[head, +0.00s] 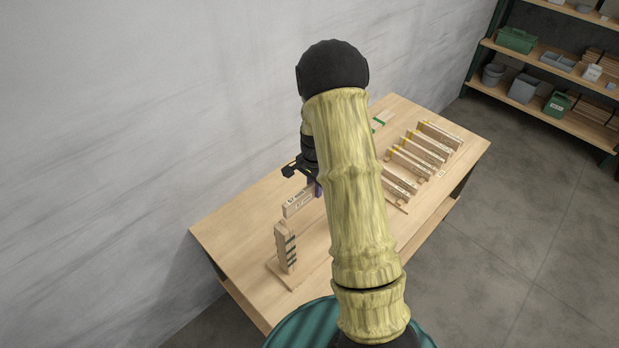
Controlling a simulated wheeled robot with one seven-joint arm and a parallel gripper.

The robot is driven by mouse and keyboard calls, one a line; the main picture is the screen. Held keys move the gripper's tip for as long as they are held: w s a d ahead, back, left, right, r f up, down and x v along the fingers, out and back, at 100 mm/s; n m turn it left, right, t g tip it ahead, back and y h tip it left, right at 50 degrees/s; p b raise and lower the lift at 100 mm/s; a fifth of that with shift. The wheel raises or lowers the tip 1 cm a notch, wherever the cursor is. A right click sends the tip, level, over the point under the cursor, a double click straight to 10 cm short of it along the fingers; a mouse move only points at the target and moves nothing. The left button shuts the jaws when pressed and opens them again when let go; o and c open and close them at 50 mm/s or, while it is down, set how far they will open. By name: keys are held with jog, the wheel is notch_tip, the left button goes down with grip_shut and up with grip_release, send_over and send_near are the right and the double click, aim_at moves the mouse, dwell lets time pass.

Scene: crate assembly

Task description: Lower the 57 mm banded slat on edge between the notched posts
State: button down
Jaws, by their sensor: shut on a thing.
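A pale wooden slat (298,201) with dark printed marks is held in the air, its broad face showing and its long side roughly level. Its right end is hidden by my gripper and arm. My gripper (318,189) is shut on the slat, but its fingertips are mostly hidden behind my arm. One notched post (286,248) stands upright on a flat wooden base (277,273), below and a little left of the slat in the picture. I see no second post; my arm covers the area to the right. I cannot make out a band on the slat.
Several slats (420,150) stand in a rack on the right part of the wooden table (235,228). A small green item (378,123) lies near the back. A grey wall runs along the left. Shelves with bins (523,88) stand at the far right.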

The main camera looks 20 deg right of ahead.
aim_at(314, 246)
jog(key=shift+w, duration=0.1)
jog(key=shift+s, duration=0.2)
jog(key=shift+w+f+b, duration=0.1)
jog(key=shift+f+b, duration=1.15)
jog(key=shift+f, duration=0.45)
jog(key=shift+f+b, duration=8.85)
jog(key=shift+f, duration=4.3)
jog(key=shift+f, duration=0.3)
jog(key=c, duration=1.3)
grip_release()
